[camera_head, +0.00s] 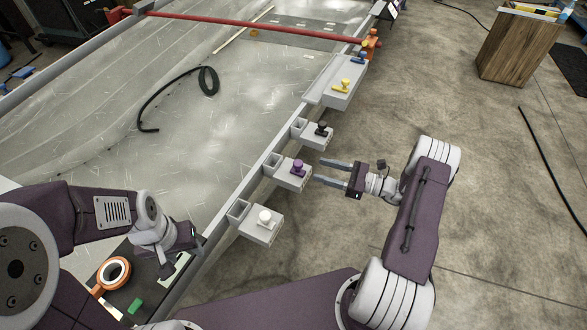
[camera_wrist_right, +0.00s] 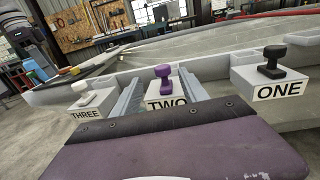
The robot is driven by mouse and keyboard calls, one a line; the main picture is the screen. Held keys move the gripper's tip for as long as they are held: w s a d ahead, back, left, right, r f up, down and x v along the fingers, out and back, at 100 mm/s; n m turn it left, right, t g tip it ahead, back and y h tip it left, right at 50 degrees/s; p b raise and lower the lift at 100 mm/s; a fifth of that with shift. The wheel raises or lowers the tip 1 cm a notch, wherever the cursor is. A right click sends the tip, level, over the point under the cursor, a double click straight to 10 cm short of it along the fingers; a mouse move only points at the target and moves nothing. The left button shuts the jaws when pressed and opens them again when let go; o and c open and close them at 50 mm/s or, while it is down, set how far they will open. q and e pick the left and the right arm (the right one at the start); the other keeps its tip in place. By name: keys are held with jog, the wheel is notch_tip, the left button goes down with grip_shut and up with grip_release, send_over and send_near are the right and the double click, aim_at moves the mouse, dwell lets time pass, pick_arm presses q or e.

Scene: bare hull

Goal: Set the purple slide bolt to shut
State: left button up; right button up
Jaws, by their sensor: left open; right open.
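The purple slide bolt (camera_head: 297,166) has an upright purple knob on a grey block, beside a hollow grey socket (camera_head: 271,161) on the hull's rail. In the right wrist view its purple knob (camera_wrist_right: 163,78) stands above a label reading TWO. My right gripper (camera_head: 319,170) is open and empty, just to the right of the purple bolt's block. In the right wrist view its two fingers (camera_wrist_right: 161,84) show on either side of that block, with the knob between them in the picture. I cannot tell whether they touch it. My left gripper (camera_head: 180,258) is open at lower left, over a dark tray.
A white-knobbed bolt (camera_head: 265,216), labelled THREE, and a black-knobbed bolt (camera_head: 321,129), labelled ONE, flank the purple one. A yellow-handled part (camera_head: 342,87) is farther along the rail.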

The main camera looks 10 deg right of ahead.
aim_at(298, 163)
jog(key=b+x, duration=0.1)
jog(key=x, duration=0.8)
jog(key=shift+w+f, duration=0.15)
jog(key=shift+w, duration=0.05)
grip_shut()
dwell(1.0)
